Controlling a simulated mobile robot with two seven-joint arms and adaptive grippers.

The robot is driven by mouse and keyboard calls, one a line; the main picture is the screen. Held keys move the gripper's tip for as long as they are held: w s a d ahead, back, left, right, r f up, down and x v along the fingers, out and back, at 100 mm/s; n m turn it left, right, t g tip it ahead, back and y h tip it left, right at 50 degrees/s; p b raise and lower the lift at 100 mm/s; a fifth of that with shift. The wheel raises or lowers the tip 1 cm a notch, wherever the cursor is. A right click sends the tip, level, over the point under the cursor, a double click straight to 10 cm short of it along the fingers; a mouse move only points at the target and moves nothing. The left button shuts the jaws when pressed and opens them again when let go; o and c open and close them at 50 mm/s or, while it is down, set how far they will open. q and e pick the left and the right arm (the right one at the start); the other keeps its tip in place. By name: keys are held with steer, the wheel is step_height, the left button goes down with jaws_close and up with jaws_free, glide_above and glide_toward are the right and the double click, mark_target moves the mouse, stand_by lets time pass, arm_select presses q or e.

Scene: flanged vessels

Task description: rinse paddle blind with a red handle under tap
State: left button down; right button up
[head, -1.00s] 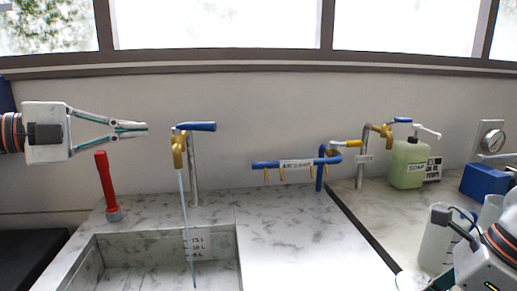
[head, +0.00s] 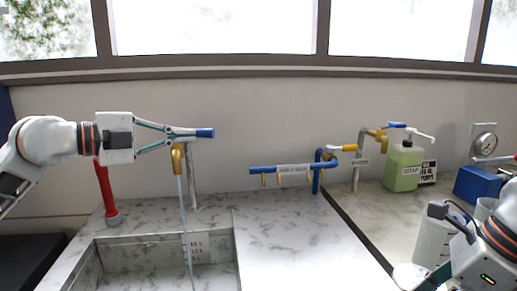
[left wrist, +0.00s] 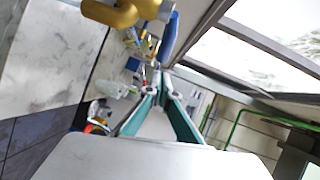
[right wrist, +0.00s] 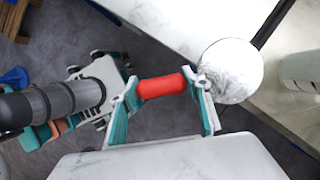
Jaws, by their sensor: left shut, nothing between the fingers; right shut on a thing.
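The paddle blind is a pale round disc (right wrist: 230,70) with a red handle (right wrist: 162,86). My right gripper (right wrist: 161,84) is shut on the red handle, and the disc sticks out to the right in the right wrist view. The disc also shows at the bottom right of the head view (head: 410,277), right of the sink. The yellow tap (head: 178,158) has a blue lever (head: 205,133), and a thin water stream (head: 184,225) falls from it into the sink (head: 150,252). My left gripper (head: 193,134) is shut and empty, its tips at the lever; contact is unclear.
A red upright post (head: 106,192) stands left of the tap. A blue pipe rack (head: 285,168), a second tap (head: 375,140), a green soap bottle (head: 404,168) and a blue box (head: 482,186) are to the right. The marble counter (head: 290,230) between is clear.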

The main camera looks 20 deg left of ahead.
mark_target(204, 133)
arm_select(q)
steer(key=shift+w+a+f+p, duration=0.15)
steer(key=shift+w+a, duration=0.1)
steer(key=shift+w, duration=0.5)
steer(key=shift+w+a+f+p, duration=0.15)
steer(key=shift+w+a, duration=0.05)
steer(key=shift+w, duration=0.55)
arm_select(e)
steer(key=shift+r, duration=0.75)
steer(key=shift+w+r, duration=0.1)
